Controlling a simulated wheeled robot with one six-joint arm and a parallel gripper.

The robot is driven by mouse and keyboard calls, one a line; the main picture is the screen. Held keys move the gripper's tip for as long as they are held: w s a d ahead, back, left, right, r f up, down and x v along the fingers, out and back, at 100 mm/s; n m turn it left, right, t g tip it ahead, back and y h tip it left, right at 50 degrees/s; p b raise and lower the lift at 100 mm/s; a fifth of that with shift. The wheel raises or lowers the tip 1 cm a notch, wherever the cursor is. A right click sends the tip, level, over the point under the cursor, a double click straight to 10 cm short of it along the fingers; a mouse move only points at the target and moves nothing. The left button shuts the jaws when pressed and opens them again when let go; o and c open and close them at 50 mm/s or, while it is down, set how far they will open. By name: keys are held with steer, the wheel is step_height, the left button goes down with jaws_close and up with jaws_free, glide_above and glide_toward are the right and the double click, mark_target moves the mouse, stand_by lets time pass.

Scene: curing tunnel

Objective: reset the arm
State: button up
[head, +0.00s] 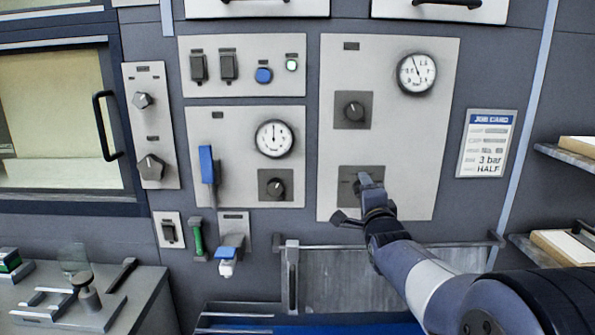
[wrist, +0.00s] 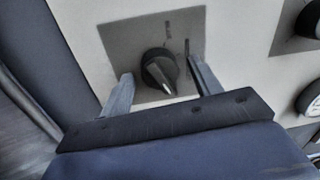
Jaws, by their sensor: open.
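My gripper (head: 353,199) is open in front of the lower dark plate (head: 347,182) on the tall right panel (head: 400,135). In the wrist view its two fingers (wrist: 160,82) stand on either side of a dark round knob (wrist: 158,68) with a pale pointer. A gap shows between the knob and each finger, so nothing is gripped. In the head view the gripper hides this knob. My arm reaches in from the lower right.
Above are another knob (head: 354,110) and a gauge (head: 417,73). A rail (head: 440,243) crosses below the panel, behind my arm. A job card (head: 487,143) and shelves (head: 570,150) are at the right. A bench (head: 140,290) with small items stands lower left.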

steer(key=shift+r+n+g+y+p, duration=0.2)
steer(key=shift+n+p, duration=1.6)
steer(key=shift+n, duration=1.8)
steer(key=shift+r+n+g+y+p, duration=0.15)
steer(key=shift+n+p, duration=1.6)
steer(key=shift+n, duration=1.85)
steer(key=shift+a+f, duration=0.1)
